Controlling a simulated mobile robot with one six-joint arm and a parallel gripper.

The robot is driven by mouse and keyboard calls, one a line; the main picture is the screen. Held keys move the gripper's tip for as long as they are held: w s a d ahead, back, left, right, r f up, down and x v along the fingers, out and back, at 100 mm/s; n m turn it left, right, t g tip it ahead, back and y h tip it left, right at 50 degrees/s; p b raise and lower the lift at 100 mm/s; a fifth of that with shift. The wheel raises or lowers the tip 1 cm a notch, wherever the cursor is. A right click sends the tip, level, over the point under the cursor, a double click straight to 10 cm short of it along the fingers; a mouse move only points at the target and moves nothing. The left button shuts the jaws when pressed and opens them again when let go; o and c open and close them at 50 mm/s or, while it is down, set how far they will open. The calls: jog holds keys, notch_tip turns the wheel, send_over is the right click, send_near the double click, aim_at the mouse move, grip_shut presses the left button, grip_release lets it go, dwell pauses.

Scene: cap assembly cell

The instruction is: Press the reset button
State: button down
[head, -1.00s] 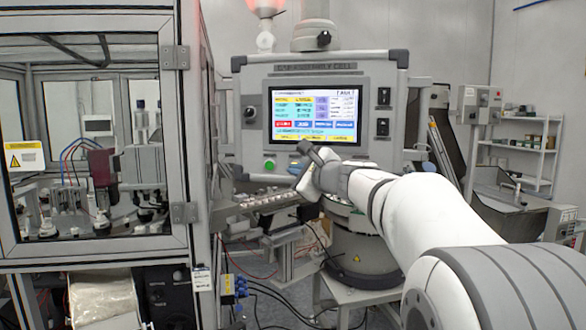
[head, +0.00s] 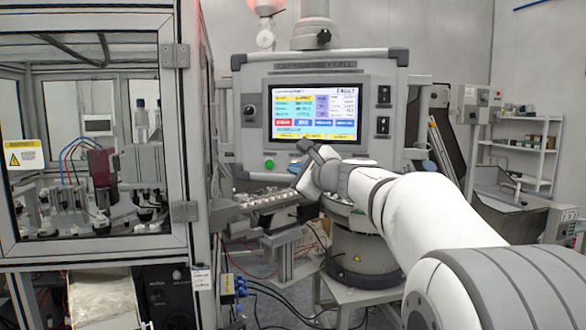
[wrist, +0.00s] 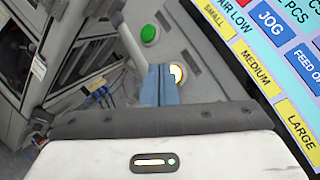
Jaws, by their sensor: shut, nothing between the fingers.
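The control panel (head: 237,110) stands ahead with a lit screen (head: 312,108). A green button (head: 269,164) sits below the screen at the left and also shows in the wrist view (wrist: 148,34). A pale round button with a lit yellowish ring (wrist: 178,73) lies beside my fingertips in the wrist view, partly covered by them. No label on the buttons is readable, so I cannot tell by name which is reset. My gripper (wrist: 158,71) has its blue fingers together and empty, pointing at the panel beside the pale button. I cannot tell whether they touch it.
A glazed machine enclosure (head: 178,130) stands at the left, with a tray of small parts (head: 272,197) reaching out toward my gripper. A round grey feeder (head: 362,260) stands below my arm. Shelves (head: 530,145) stand at the back right.

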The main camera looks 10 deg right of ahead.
jog(key=shift+s+a, duration=0.1)
jog(key=shift+s, duration=0.05)
jog(key=s+a, duration=0.1)
jog(key=s+b, duration=0.1)
jog(key=s, duration=0.1)
jog(key=s+a, duration=0.1)
jog(key=s, duration=0.1)
jog(key=shift+s+a, duration=0.15)
jog(key=shift+a, duration=0.2)
dwell(0.6)
